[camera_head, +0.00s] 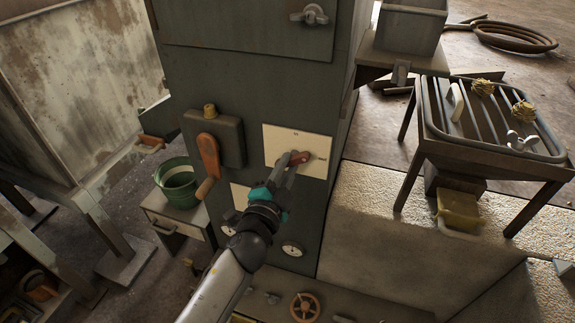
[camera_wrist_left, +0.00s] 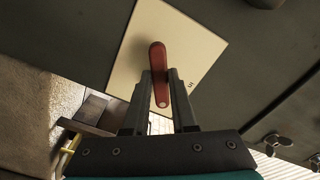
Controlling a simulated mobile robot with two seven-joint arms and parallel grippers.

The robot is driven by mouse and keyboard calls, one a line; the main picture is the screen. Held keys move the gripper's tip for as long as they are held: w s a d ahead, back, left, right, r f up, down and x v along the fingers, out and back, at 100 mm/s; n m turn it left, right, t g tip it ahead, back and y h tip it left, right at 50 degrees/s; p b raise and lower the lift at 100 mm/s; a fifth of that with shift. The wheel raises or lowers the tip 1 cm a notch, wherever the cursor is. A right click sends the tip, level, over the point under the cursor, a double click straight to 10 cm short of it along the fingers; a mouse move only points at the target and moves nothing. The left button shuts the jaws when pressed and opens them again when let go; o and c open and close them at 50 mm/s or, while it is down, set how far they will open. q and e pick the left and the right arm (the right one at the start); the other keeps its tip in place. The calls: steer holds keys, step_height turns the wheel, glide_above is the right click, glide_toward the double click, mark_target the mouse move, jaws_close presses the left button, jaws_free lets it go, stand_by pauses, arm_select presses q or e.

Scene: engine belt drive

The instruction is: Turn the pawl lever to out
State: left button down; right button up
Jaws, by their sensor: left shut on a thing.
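The pawl lever is a small red handle (camera_head: 302,157) on a cream plate (camera_head: 283,140) fixed to the front of a dark green cabinet. In the head view its right end reaches toward the plate's right edge. My left gripper (camera_head: 293,158) reaches up to the plate and is shut on the red lever. In the left wrist view the lever (camera_wrist_left: 158,58) stands between the two fingers (camera_wrist_left: 162,95), with its rounded far end beyond the fingertips. My right gripper is not in view.
Left of the plate is a grey box with an orange-red handle (camera_head: 208,157). A green bucket (camera_head: 177,183) stands at lower left. A slatted rack table (camera_head: 488,120) stands at right.

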arm_select(q)
steer(key=m, duration=0.3)
steer(key=shift+m, duration=0.3)
steer(key=shift+m+p, duration=0.3)
steer(key=shift+m, duration=1)
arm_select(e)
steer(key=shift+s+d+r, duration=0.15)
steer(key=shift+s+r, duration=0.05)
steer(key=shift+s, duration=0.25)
arm_select(q)
steer(key=shift+a+m, duration=0.1)
steer(key=shift+m, duration=0.2)
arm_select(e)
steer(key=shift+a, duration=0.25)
arm_select(q)
steer(key=c, duration=0.7)
jaws_free()
steer(key=shift+r, duration=0.1)
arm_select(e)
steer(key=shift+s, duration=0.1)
